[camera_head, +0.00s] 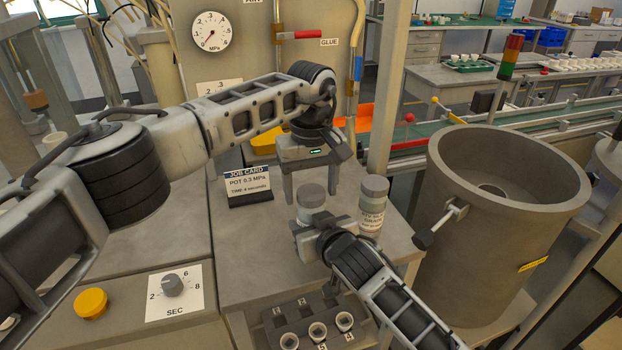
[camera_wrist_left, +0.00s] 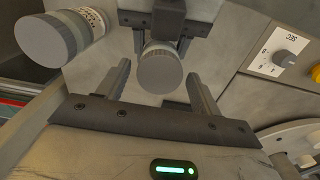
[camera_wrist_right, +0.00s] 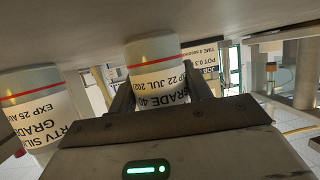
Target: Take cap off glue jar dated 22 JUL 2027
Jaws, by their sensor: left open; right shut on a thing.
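The glue jar dated 22 JUL 202-, last digit hidden, shows its label (camera_wrist_right: 163,85) in the right wrist view, between my right gripper's fingers. My right gripper (camera_head: 306,238) is shut on this jar's body on the grey bench in the head view. The jar's grey cap (camera_head: 311,195) is on it, facing up. My left gripper (camera_wrist_left: 157,72) is open above this jar, pointing down. In the left wrist view the cap (camera_wrist_left: 160,72) lies between its fingers, with gaps on both sides. The second jar (camera_head: 372,205), label starting EXP 25 AU (camera_wrist_right: 35,105), stands capped on the right.
A job card (camera_head: 249,187) stands behind left on the bench. A black holder (camera_head: 318,318) with several small cups sits at the front. A large grey pot (camera_head: 505,215) stands right, with a clamp handle towards the bench. A SEC dial (camera_head: 173,286) and yellow button (camera_head: 91,303) lie front left.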

